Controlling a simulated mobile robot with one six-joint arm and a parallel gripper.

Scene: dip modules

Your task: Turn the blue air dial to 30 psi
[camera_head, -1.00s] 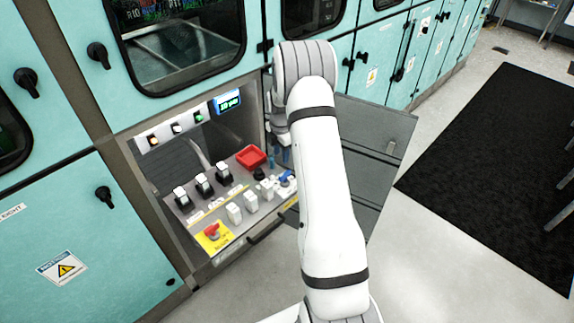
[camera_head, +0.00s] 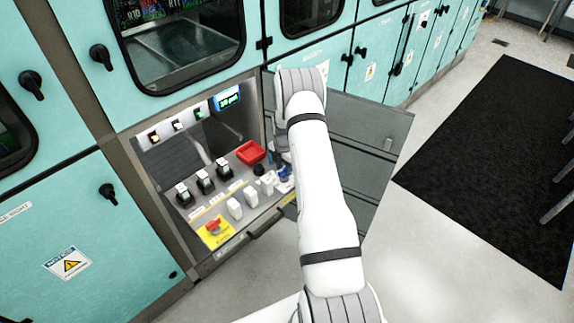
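The blue air dial (camera_head: 284,174) sits at the right end of the control panel, partly behind my arm. A small blue and green display (camera_head: 228,101) is on the upper strip of the recess; its digits are too blurred to read surely. My white arm reaches down from the front to the panel's right end. My gripper (camera_head: 279,164) is close to the blue dial, mostly hidden by the arm. I cannot tell whether its fingers touch the dial or are open or shut.
The open grey door (camera_head: 375,145) stands just right of my arm. Teal cabinets surround the recess.

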